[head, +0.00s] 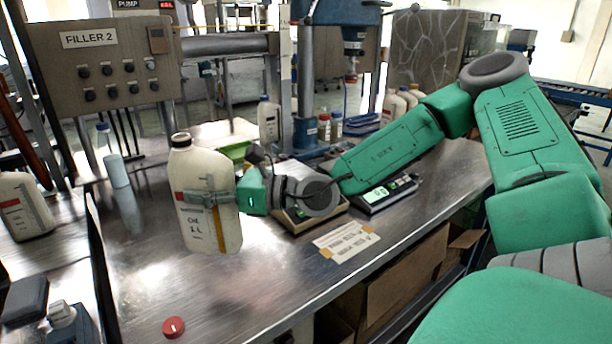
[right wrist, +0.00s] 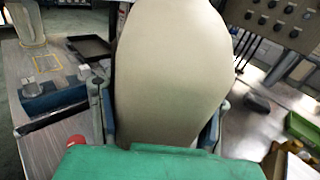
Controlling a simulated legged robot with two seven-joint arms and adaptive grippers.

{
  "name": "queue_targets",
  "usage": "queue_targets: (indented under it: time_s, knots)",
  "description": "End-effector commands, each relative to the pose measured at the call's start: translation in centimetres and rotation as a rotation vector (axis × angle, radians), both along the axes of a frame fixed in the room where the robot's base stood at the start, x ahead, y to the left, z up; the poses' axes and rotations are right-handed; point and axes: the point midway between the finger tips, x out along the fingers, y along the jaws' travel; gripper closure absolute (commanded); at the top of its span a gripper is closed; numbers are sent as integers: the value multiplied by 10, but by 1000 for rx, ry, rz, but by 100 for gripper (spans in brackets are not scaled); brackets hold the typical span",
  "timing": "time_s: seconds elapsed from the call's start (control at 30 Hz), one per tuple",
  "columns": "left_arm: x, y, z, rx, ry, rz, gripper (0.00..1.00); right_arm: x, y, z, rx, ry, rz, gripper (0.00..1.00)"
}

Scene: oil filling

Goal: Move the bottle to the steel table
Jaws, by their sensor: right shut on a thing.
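The bottle (head: 207,228) is a cream oil bottle with an open neck, upright over the left part of the steel table (head: 265,285). My right gripper (head: 209,199) is shut around its body from the right. I cannot tell whether its base touches the table or hangs just above it. In the right wrist view the bottle (right wrist: 170,75) fills the middle, between the fingers. My left gripper is not in view.
A red cap (head: 173,327) lies near the table's front left. Another bottle (head: 24,207) stands at the far left beyond a dark edge. A scale (head: 388,192) and a paper label (head: 346,241) are to the right. The filler panel (head: 105,65) stands behind.

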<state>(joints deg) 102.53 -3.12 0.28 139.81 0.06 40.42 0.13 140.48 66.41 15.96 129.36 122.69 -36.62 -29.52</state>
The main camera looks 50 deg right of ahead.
Motion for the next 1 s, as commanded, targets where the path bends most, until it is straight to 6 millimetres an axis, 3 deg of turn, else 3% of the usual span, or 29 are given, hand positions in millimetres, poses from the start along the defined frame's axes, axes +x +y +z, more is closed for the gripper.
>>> queue_targets:
  time_s: [0.17, 0.43, 1.0]
  knots:
    - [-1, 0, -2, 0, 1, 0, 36, 0, 1, -4, 0, -1, 1, 100]
    - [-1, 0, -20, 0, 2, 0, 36, 1, 0, -52, 2, 1, 0, 100]
    - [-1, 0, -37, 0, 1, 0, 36, 1, 1, -101, 2, -3, 1, 100]
